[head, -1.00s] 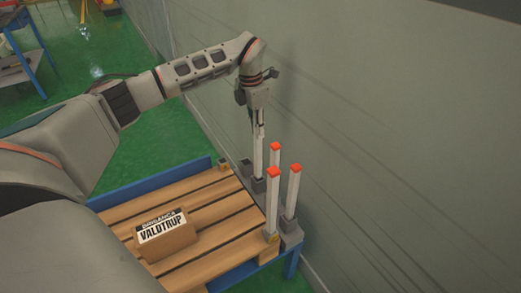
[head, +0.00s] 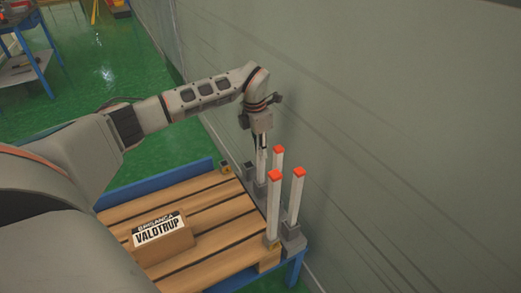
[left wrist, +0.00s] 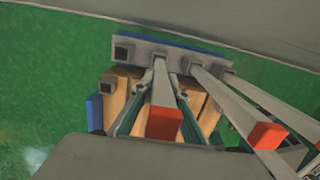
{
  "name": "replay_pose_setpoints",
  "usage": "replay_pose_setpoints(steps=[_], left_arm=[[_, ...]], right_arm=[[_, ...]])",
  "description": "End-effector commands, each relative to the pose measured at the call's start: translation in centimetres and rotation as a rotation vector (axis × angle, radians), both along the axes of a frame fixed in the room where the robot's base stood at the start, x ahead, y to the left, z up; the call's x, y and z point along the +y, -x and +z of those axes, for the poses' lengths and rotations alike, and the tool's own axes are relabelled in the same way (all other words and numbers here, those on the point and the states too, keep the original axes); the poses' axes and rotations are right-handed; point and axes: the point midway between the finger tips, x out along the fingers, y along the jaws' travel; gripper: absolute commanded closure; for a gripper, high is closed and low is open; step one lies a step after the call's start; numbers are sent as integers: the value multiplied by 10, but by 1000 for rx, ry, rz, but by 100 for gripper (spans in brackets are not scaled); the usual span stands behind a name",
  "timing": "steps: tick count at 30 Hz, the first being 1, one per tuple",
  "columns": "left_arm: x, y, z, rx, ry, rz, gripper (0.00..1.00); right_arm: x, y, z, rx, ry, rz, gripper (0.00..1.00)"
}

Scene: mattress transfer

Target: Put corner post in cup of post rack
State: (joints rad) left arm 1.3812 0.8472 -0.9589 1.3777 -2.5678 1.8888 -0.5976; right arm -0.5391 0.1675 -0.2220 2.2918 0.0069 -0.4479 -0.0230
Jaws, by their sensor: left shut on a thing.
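My left gripper (head: 262,148) points down over the far end of the post rack (head: 292,232) and is shut on a pale corner post (head: 261,172). In the left wrist view the held post's red top (left wrist: 163,123) shows between the fingers (left wrist: 166,88). The post stands upright, its lower end at a grey cup (head: 260,188); I cannot tell how deep it sits. Two more red-topped posts, one nearer the wall (head: 297,200) and one beside the held post (head: 278,160), stand in the rack. My right gripper is out of view.
Another red-topped post (head: 273,210) stands at the near corner of the wooden pallet (head: 205,220). A labelled cardboard box (head: 160,238) lies on the pallet. An empty cup (left wrist: 123,52) is at the rack's end. The grey wall (head: 400,150) is close behind.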

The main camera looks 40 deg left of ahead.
Motion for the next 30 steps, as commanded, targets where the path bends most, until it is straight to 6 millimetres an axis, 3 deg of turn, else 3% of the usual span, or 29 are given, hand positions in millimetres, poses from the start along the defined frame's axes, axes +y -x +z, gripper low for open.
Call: replay_pose_setpoints(steps=[1,2,3,4,16,21,30], left_arm=[[0,0,-1,0,0,0,100],[0,0,-2,0,0,0,80],[0,0,-2,0,1,0,70],[0,0,-2,1,1,0,68],[0,0,4,0,0,0,68],[2,1,34,-10,-1,0,68],[4,6,96,-11,0,1,68]], right_arm=[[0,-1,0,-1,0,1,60],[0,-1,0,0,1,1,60],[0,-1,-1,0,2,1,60],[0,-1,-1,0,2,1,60],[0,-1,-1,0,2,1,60],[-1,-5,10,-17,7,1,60],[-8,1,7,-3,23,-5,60]])
